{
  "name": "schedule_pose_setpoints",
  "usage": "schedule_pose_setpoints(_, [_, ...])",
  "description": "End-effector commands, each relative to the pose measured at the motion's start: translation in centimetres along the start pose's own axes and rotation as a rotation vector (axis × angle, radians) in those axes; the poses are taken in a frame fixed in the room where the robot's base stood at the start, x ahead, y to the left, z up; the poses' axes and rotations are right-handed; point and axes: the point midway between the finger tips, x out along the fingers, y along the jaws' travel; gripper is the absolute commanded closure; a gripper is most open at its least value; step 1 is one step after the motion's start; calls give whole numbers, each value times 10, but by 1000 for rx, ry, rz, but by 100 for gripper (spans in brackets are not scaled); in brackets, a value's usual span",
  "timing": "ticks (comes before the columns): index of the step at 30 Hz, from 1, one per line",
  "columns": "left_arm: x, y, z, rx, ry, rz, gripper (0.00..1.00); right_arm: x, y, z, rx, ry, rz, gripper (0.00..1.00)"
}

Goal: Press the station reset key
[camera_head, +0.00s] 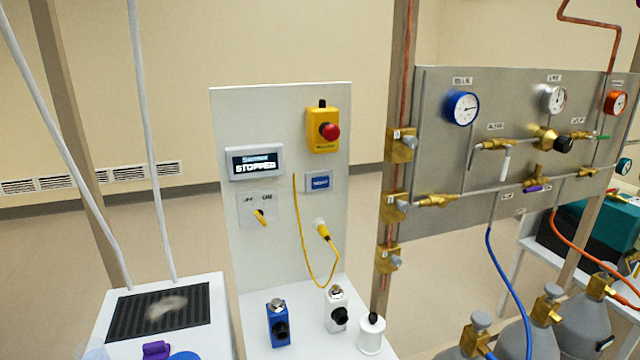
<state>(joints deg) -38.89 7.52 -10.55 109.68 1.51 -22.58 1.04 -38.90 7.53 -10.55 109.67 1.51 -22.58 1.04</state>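A white upright station panel (280,120) stands in the middle of the view. A small blue key (319,182) in a grey surround sits on its right half; its white lettering is too small to read surely, and I take it as the reset key. Left of it, a display (254,162) reads "STOPPED". Above the blue key is a yellow box (322,115) with a red mushroom button (329,131). Below the display is a yellow rotary switch (260,217). Neither of my grippers is in view, and nothing covers the blue key.
A yellow connector (321,229) on a looping yellow cord hangs below the blue key. A blue block (278,322) and a white block (337,310) stand on the ledge. A gas panel (470,90) with gauges and grey cylinders (515,335) is at right.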

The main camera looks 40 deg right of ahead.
Motion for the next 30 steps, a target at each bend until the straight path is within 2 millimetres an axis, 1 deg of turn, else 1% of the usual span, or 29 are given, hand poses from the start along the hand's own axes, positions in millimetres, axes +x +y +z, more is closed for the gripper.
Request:
schedule_pose_setpoints(1, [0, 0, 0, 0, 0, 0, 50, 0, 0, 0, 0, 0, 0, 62])
schedule_pose_setpoints(2, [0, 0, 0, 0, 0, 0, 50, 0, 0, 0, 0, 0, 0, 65])
schedule_pose_setpoints(11, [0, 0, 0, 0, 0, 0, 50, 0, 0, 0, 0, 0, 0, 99])
schedule_pose_setpoints(30, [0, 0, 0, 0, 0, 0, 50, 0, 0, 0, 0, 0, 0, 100])
